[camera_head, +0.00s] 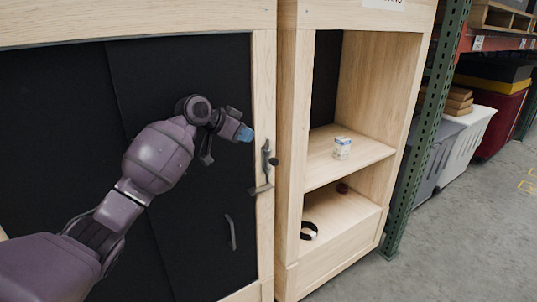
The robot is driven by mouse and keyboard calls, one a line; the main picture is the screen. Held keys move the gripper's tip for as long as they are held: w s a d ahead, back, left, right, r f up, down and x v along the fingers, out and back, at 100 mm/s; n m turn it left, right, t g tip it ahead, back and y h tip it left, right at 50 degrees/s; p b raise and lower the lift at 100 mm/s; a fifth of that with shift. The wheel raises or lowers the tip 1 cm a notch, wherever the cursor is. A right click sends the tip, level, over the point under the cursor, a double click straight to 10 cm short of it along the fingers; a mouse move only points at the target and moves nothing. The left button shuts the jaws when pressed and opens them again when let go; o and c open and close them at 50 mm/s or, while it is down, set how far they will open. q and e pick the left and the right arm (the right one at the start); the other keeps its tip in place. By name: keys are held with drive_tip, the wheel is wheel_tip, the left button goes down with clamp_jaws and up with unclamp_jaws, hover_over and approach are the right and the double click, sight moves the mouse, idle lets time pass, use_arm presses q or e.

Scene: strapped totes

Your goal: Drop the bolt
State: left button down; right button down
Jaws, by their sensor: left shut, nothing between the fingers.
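A dark metal bolt fitting (266,160) is mounted on the light wooden frame at the right edge of the black-fronted cabinet. A small dark lever part sticks out at its lower end. I cannot tell whether the bolt is raised or lowered. My left gripper (246,134), with blue fingertips, is just up and left of the fitting. It is shut with nothing held, and it looks apart from the fitting, though the depth is hard to judge. My right gripper is not in view.
The black door panel (185,230) has a dark handle (231,232) low down. To the right, an open wooden shelf unit (333,177) holds a small white-and-blue carton (342,148), a dark red item and a black ring. A green rack post (418,150) and totes stand beyond; floor at right is clear.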

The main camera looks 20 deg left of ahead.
sight(268, 154)
use_arm(q)
drive_tip(key=p+x, duration=0.1)
drive_tip(key=x, duration=0.6)
drive_tip(key=shift+w+d, duration=0.15)
drive_tip(key=shift+d, duration=0.05)
drive_tip(key=f, duration=0.2)
drive_tip(key=f+p, duration=0.1)
drive_tip(key=shift+w+d, duration=0.35)
drive_tip(key=shift+w, duration=0.05)
drive_tip(key=shift+w+f, duration=0.15)
drive_tip(key=shift+f, duration=0.55)
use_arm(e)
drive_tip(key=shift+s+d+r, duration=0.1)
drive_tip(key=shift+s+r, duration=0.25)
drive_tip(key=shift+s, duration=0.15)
use_arm(q)
wheel_tip(268, 154, down, 3)
drive_tip(key=shift+f+b, duration=0.2)
drive_tip(key=shift+b, duration=0.75)
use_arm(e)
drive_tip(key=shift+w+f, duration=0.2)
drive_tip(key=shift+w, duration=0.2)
use_arm(q)
drive_tip(key=shift+r, duration=0.1)
